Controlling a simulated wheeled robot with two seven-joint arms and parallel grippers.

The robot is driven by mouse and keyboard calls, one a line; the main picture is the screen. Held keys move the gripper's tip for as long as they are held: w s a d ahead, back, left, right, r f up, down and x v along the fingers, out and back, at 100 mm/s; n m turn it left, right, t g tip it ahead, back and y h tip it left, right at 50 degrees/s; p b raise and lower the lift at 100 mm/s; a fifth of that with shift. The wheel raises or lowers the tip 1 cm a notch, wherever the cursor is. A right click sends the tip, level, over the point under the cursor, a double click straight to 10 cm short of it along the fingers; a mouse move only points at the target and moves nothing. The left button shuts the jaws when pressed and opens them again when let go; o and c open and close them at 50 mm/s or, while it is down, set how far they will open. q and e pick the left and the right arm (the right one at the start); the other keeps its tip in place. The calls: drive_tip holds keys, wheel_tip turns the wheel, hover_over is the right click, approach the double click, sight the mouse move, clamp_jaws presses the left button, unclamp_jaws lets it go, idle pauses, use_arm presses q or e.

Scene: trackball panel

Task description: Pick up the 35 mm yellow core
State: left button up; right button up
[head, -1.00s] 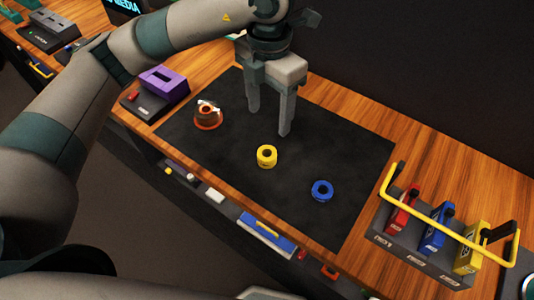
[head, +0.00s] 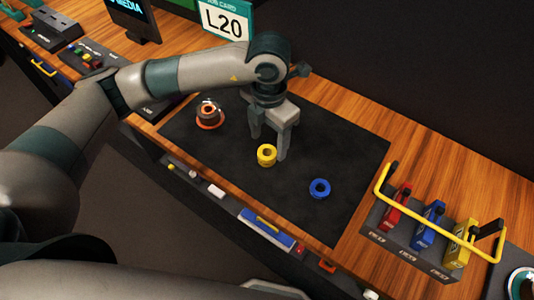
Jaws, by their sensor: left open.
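The yellow core (head: 266,155) is a short ring with a hole in its top, standing on the black mat (head: 220,166) near its middle. My left gripper (head: 269,147) points down just behind the yellow core, with its fingers apart and nothing seen between them. One finger comes down close to the core's right side; whether it touches cannot be told. My right gripper does not show.
A blue ring (head: 319,188) lies to the right on the mat, and a copper-coloured spool (head: 209,115) stands to the left. A rack with red, blue and yellow blocks and a yellow bar (head: 440,237) stands at the right. A card reading L20 (head: 224,19) stands at the back.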

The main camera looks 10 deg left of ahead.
sight(267, 150)
use_arm(q)
drive_tip(key=shift+a+f+p, duration=0.1)
drive_tip(key=shift+f+p, duration=0.2)
drive_tip(key=shift+p, duration=0.1)
wheel_tip(267, 150, down, 4)
drive_tip(key=shift+w+a+r+p, duration=0.1)
drive_tip(key=shift+w+r+p, duration=0.05)
drive_tip(key=shift+p, duration=1)
drive_tip(key=shift+f, duration=0.45)
drive_tip(key=c, duration=1.1)
